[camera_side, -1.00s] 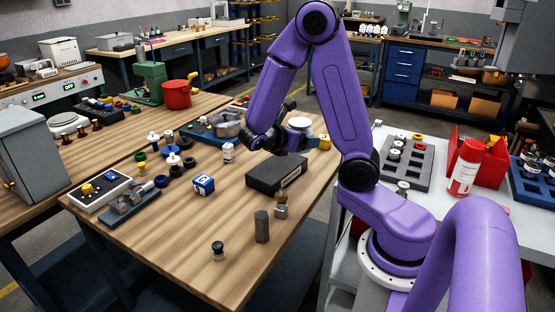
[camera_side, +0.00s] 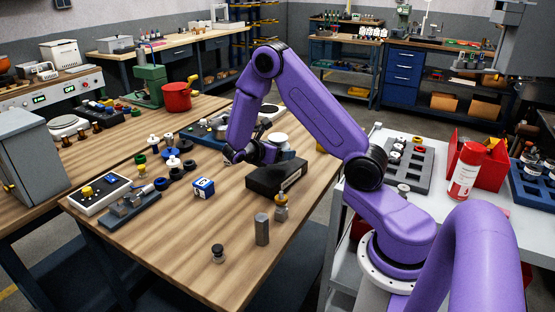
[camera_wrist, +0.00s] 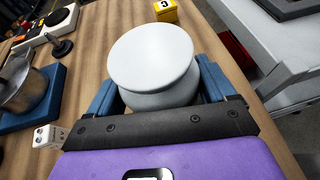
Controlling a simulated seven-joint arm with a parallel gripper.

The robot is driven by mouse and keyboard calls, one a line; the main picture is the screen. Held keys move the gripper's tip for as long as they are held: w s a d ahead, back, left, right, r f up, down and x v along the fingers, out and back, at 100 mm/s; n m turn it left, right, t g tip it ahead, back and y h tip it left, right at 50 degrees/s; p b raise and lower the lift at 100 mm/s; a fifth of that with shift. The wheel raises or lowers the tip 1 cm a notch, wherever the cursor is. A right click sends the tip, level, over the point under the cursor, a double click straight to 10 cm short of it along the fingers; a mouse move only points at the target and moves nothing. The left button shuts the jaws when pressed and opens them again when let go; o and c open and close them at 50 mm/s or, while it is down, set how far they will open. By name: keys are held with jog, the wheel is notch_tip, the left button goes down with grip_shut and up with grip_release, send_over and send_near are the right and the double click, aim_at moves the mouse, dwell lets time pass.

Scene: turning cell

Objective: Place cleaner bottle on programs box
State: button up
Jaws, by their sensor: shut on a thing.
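The cleaner bottle is the white, round-topped container in my gripper; its broad lid fills the middle of the wrist view (camera_wrist: 153,56) and shows small in the side view (camera_side: 278,138). My gripper (camera_wrist: 158,92) is shut on it, with a blue finger on each side. In the side view my gripper (camera_side: 281,152) is at the far edge of the black box with a pale label, which I take as the programs box (camera_side: 270,180). The bottle's lower part is hidden, so I cannot tell whether it touches the box. The box is not seen in the wrist view.
A grey cylinder (camera_side: 262,229) and a small brass-topped fitting (camera_side: 281,208) stand before the box. A blue-and-white cube (camera_side: 203,188) lies left. A metal pot (camera_wrist: 22,88) is left of my gripper. A red-and-white can (camera_side: 464,172) stands on the right cart.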

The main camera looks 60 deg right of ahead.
jog(key=shift+f, duration=1.55)
jog(key=shift+f, duration=0.1)
jog(key=o, duration=1.3)
jog(key=shift+f, duration=0.1)
jog(key=shift+c, duration=0.2)
jog(key=shift+w+a+r, duration=0.1)
jog(key=shift+a+r, duration=0.05)
jog(key=shift+r, duration=0.1)
jog(key=v, duration=1.1)
jog(key=s+a+r+m+t+y, duration=0.1)
jog(key=s+a+r+y, duration=0.2)
jog(key=s+a+y, duration=0.4)
jog(key=s+a+r+m+t+y, duration=0.1)
jog(key=s+a+r+m+y, duration=0.1)
jog(key=s+a+y, duration=0.4)
jog(key=s+a+r, duration=0.1)
jog(key=s+a, duration=0.2)
jog(key=s, duration=0.3)
jog(key=s+a, duration=0.2)
jog(key=s, duration=0.5)
jog(key=shift+s+a+r+y, duration=0.35)
jog(key=shift+y, duration=0.05)
